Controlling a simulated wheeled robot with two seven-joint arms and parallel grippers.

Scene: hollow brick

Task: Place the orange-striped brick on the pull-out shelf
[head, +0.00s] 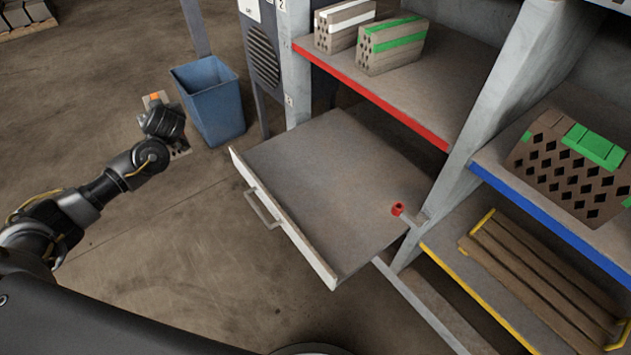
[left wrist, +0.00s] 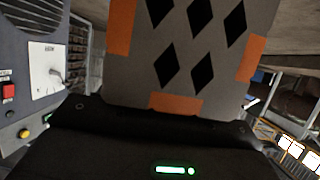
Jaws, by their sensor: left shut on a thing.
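The orange-striped brick (left wrist: 185,85) is grey-brown with diamond-shaped holes and orange patches, and fills the top middle of the left wrist view. My left gripper (head: 162,122) is shut on it, out over the floor left of the shelf. In the head view only small parts of the brick (head: 155,98) show behind the gripper and wrist. The pull-out shelf (head: 320,180) is extended, a grey board with a pale front edge and a handle. Its top is bare except for a small red part (head: 397,209) near its right corner. My right gripper is not in view.
A blue bin (head: 210,105) stands on the floor between the brick and the rack. White-striped (head: 342,24) and green-striped (head: 392,45) bricks sit on the red-edged shelf above. A green-marked brick (head: 570,165) is on the blue-edged shelf. Long bars (head: 540,275) lie on the yellow-edged shelf.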

